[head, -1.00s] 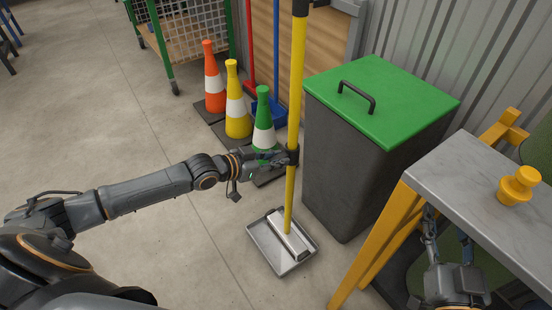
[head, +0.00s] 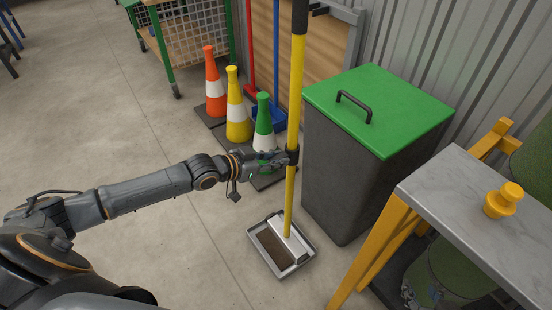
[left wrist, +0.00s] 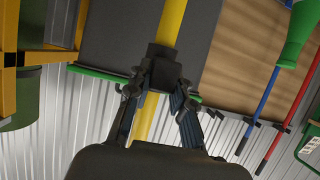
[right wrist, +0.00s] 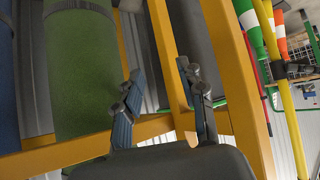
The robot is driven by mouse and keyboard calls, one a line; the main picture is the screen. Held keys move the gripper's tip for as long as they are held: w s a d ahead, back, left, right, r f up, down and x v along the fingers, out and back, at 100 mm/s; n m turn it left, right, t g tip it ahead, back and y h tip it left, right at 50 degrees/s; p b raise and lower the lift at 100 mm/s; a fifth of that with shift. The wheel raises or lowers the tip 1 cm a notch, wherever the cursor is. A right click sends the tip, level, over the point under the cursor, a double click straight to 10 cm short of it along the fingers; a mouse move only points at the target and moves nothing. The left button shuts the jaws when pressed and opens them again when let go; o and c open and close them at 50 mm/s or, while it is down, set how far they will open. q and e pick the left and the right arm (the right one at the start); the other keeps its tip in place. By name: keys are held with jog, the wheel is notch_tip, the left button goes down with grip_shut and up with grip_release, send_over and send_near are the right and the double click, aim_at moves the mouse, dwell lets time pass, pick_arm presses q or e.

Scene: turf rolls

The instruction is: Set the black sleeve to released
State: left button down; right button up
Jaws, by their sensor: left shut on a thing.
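The black sleeve (head: 291,157) sits around a yellow pole (head: 296,90), partway up. My left gripper (head: 284,158) is shut on it. In the left wrist view the sleeve (left wrist: 161,68) is between the fingertips of the left gripper (left wrist: 157,88), with the pole running through it. The pole stands nearly upright and ends at a pale block in a grey tray (head: 305,262) on the floor. A brown patch (head: 274,249) shows in the tray beside the block. My right gripper (right wrist: 158,82) is open and empty in its wrist view, and is out of the head view.
A dark bin with a green lid (head: 382,105) stands close right of the pole. Orange, yellow and green cones (head: 237,110) stand behind my left arm. A grey-topped table (head: 455,190) with a yellow knob-shaped piece (head: 504,200) is at the right. Floor at left is clear.

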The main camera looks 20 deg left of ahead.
pick_arm(q)
jog(key=shift+w+r+p, duration=0.1)
jog(key=shift+r+p, duration=0.25)
jog(key=shift+r, duration=0.25)
pick_arm(e)
jog(key=s+f+g, duration=0.1)
jog(key=s+d+g, duration=0.1)
jog(key=s, duration=0.1)
jog(key=s+f, duration=0.1)
jog(key=shift+s+d+f+g+h, duration=0.3)
jog(key=shift+f+g+h, duration=0.05)
jog(key=shift+g+h, duration=0.05)
pick_arm(q)
jog(key=c, duration=1.2)
grip_release()
jog(key=shift+r, duration=0.1)
jog(key=shift+o, duration=0.2)
jog(key=shift+s+a, duration=0.15)
jog(key=shift+s, duration=0.15)
jog(key=v, duration=1.1)
jog(key=shift+s, duration=0.2)
jog(key=shift+r, duration=0.1)
